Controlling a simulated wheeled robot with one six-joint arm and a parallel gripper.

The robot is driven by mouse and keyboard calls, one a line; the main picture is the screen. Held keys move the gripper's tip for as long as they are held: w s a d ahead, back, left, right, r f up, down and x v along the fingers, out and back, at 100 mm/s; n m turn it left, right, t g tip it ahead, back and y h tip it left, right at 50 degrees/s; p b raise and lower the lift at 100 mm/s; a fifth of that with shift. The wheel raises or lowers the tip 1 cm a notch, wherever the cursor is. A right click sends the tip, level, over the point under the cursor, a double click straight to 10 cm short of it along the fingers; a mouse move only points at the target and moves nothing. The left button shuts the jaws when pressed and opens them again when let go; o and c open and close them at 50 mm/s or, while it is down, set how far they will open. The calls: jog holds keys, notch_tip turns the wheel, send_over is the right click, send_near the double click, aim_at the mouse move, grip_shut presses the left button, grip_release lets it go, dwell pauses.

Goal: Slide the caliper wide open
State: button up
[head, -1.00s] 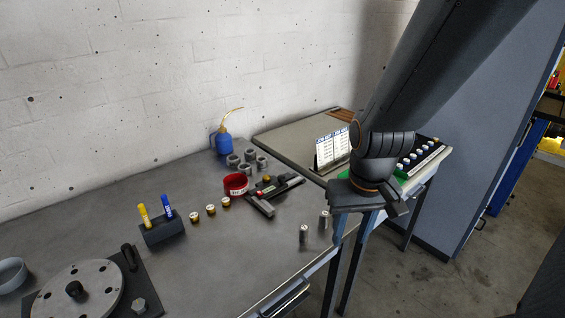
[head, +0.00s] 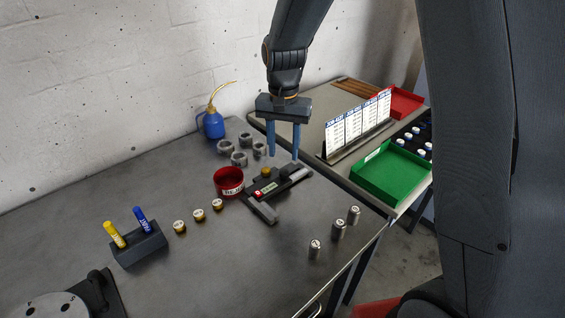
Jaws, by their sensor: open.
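The caliper (head: 262,211) lies on the grey table, dark with a grey arm at its near left end. A small red button and a light display show on its body, with a brass knob beside them. A dark block sits toward its right end. My gripper (head: 283,155) points down with its two blue fingers apart and empty. It appears above or just behind the caliper's right part. I cannot tell the exact height of the fingertips.
A red round tin (head: 228,182) stands close left of the caliper, with several grey nuts (head: 239,158) and a blue oil can (head: 213,124) behind. Metal cylinders (head: 338,230) stand front right. Brass weights (head: 199,215) and a marker holder (head: 139,247) are left. A green tray (head: 391,172) is on the side table.

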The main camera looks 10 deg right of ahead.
aim_at(284, 171)
notch_tip(284, 171, down, 7)
jog(key=shift+d+r+p, duration=0.1)
jog(key=shift+r+p, duration=0.1)
jog(key=shift+p, duration=0.5)
grip_shut()
